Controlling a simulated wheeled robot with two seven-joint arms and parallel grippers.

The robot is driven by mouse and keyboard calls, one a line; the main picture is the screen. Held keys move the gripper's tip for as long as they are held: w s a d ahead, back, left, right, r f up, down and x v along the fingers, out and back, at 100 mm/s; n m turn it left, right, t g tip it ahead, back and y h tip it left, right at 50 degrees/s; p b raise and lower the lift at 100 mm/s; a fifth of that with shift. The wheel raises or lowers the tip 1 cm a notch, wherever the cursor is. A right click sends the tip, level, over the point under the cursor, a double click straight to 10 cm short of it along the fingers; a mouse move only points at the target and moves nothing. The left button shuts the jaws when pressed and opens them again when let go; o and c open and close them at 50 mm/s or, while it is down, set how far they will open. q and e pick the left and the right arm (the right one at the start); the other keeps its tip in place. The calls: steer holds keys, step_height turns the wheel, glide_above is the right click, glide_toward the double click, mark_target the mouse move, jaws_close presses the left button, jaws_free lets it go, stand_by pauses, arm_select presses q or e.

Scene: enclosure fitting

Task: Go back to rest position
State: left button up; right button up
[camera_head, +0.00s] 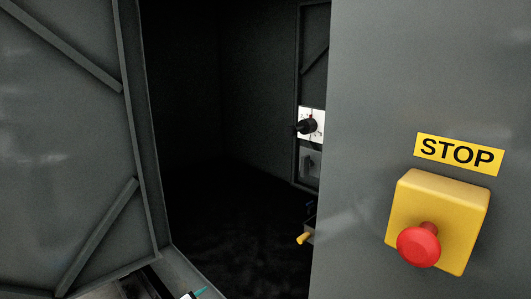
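No gripper can be made out in the head view. At the bottom edge, left of the middle, a cut-off dark and white piece with a teal tip (200,292) shows. I cannot tell what it is or whether it belongs to one of my arms.
An open grey door (70,130) with diagonal braces stands at left. The dark enclosure interior (230,150) lies behind. A black knob on a white plate (311,124) and a yellow-tipped part (303,238) show inside. A grey panel (400,60) carries a STOP label (458,153) and red button (418,246).

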arm_select(q)
steer(key=s+a+f+n+g+y+b, duration=0.1)
steer(key=s+a+f+n+g, duration=0.1)
steer(key=s+f, duration=0.75)
steer(key=s+a+f+n+g+y+b, duration=0.1)
steer(key=s+a+f+n+g, duration=0.15)
steer(key=s+f, duration=0.7)
steer(key=s+a+f+n+g+y+b, duration=0.1)
steer(key=s+a+f, duration=0.25)
steer(key=f, duration=1.15)
steer(key=s+f+n+g, duration=0.2)
steer(key=s+f, duration=0.4)
steer(key=s, duration=1.1)
steer(key=s+f+n+g+b, duration=0.1)
steer(key=s+f+g, duration=0.3)
steer(key=s, duration=1.3)
step_height(320, 180, down, 3)
steer(key=shift+d+f+n+y, duration=0.1)
steer(key=shift+d+n+y, duration=0.1)
steer(key=shift+n+y, duration=0.25)
